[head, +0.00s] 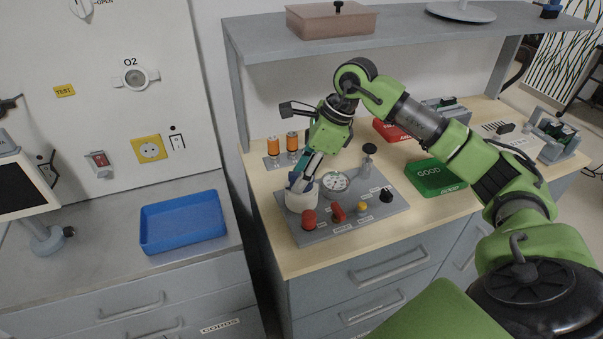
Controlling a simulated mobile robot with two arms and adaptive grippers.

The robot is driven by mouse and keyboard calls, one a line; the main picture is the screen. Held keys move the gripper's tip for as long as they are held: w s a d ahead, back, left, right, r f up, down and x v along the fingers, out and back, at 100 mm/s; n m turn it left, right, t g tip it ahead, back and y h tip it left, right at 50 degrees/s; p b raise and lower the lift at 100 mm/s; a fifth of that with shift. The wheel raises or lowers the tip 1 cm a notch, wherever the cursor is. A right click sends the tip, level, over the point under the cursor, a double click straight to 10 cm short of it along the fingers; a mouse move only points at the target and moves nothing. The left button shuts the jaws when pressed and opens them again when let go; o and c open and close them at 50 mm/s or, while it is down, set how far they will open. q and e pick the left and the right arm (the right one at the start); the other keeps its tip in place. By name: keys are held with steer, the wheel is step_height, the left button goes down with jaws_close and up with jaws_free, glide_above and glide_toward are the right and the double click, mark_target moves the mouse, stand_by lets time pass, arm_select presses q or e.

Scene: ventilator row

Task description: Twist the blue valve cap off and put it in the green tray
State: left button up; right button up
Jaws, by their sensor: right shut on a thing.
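The blue valve cap (295,182) sits on top of a white round valve body (301,201) at the left of a grey panel on the wooden worktop. My right gripper (302,182) reaches down from above and is shut on the cap, hiding part of it. The green tray (437,178), marked GOOD, lies to the right of the panel and looks empty. My left gripper is not in view.
The grey panel (345,226) carries a gauge (335,182), red, yellow and black knobs and a grey valve. Orange cylinders (273,146) stand behind it. A red tray (390,130) lies behind the green one. A shelf (410,27) overhangs the back. A blue tray (183,221) is on the left counter.

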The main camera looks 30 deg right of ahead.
mark_target(296, 175)
steer(key=shift+n, duration=0.4)
steer(key=n+g, duration=0.1)
steer(key=n, duration=0.2)
steer(key=shift+y, duration=0.4)
steer(key=shift+n+g, duration=0.4)
steer(key=shift+n, duration=0.1)
steer(key=shift+r+p, duration=0.2)
steer(key=shift+p, duration=0.1)
steer(key=shift+o, duration=0.2)
steer(key=shift+s+d+r+p, duration=0.15)
steer(key=shift+r+p, duration=0.45)
steer(key=shift+r, duration=0.85)
steer(key=shift+r+p, duration=0.35)
steer(key=shift+p, duration=0.15)
